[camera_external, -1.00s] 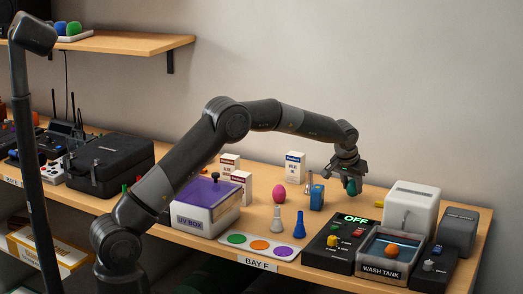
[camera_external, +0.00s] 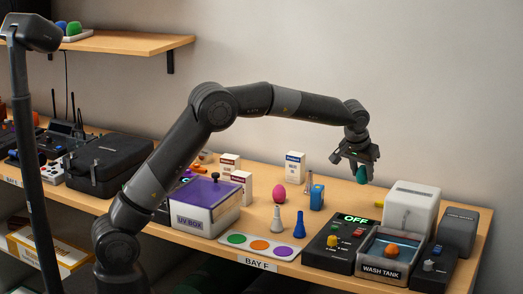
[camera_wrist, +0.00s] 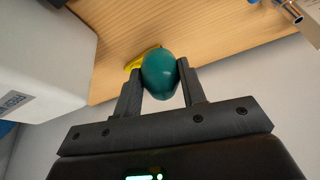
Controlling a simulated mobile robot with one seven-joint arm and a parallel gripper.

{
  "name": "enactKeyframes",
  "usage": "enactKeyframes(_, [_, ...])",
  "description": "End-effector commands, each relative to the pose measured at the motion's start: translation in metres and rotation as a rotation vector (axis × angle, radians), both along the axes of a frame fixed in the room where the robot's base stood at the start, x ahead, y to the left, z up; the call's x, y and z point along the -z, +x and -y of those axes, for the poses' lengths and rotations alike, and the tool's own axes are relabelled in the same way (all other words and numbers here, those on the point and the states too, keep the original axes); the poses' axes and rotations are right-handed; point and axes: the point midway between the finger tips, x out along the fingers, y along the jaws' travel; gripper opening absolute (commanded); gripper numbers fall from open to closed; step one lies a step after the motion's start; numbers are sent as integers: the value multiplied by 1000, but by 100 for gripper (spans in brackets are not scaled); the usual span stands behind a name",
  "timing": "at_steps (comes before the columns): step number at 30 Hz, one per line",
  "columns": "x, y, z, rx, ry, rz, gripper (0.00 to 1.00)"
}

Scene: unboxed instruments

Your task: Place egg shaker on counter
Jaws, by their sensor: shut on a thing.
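My gripper (camera_external: 361,172) is shut on a teal-green egg shaker (camera_external: 361,176). In the wrist view the egg shaker (camera_wrist: 160,74) sits between the two fingers (camera_wrist: 160,82), with the wooden counter (camera_wrist: 170,30) behind it. In the external view the gripper holds it above the back part of the counter (camera_external: 255,184), left of the white box-shaped device. A pink egg (camera_external: 279,192) stands on the counter to the left of the gripper, behind the grey and blue cone-shaped pieces.
A blue block (camera_external: 317,198) and a white carton (camera_external: 295,166) stand left of the gripper. The white device (camera_external: 411,204), wash tank (camera_external: 388,254) and black switch box (camera_external: 338,244) crowd the right end. A yellow object (camera_wrist: 142,60) lies near the egg shaker in the wrist view.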

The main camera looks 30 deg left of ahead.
Motion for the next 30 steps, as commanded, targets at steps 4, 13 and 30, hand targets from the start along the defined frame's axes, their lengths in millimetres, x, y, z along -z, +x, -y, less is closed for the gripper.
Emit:
enactKeyframes(4, [-6,1,0,0,-1,2,15])
enactKeyframes(13, [-56,1,0,0,-3,2,15])
enactKeyframes(30, [-52,90,-169,-284,-2,0,15])
